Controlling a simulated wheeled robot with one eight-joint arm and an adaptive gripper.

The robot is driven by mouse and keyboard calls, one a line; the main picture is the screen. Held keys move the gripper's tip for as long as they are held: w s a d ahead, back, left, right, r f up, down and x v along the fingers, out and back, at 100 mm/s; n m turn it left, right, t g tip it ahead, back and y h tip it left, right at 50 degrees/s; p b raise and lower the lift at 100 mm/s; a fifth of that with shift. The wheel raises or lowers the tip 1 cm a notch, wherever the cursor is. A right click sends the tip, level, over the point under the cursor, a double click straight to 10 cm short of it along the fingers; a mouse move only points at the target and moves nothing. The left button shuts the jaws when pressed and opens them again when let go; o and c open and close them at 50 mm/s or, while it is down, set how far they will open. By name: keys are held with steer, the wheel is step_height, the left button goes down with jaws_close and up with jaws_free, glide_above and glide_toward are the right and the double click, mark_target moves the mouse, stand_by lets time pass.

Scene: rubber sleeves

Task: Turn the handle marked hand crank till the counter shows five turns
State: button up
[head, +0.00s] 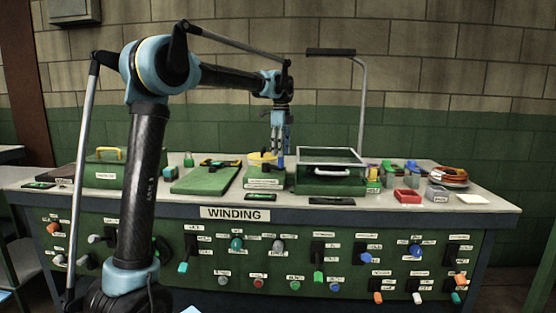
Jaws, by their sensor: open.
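A green box with a round yellow top (258,161) stands on the bench near the middle; it may be the hand crank, but its label (264,184) is too small to read. My gripper (279,148) points down at the right side of the yellow top, close to it. I cannot tell whether it touches anything there. The jaws are open, with nothing visibly held between them. The small parts around the fingertips are hard to make out. I cannot pick out a readable turn counter; small dark display plates (260,197) lie along the bench front.
The workbench (400,215) carries a "WINDING" sign (235,214). A clear-lidded green case (330,178) stands right of my gripper, a green board (207,178) left. A red tray (407,196) and several small items are at right. Levers and knobs cover the front panel.

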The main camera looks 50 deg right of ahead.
step_height(320, 180, up, 7)
stand_by(0.3)
stand_by(2.0)
steer(key=o, duration=0.6)
steer(key=shift+a+r, duration=0.15)
steer(key=shift+a, duration=0.05)
steer(key=o, duration=0.8)
steer(key=shift+n, duration=0.5)
steer(key=a+r, duration=0.3)
steer(key=shift+s+a+r, duration=0.1)
steer(key=shift+s+a, duration=0.1)
steer(key=shift+c, duration=0.2)
steer(key=s+a+r+n, duration=0.2)
steer(key=a+r+n, duration=0.1)
steer(key=a+r, duration=0.6)
step_height(320, 180, down, 11)
steer(key=a, duration=0.1)
steer(key=shift+w+a, duration=0.2)
steer(key=shift+r, duration=0.15)
step_height(320, 180, up, 10)
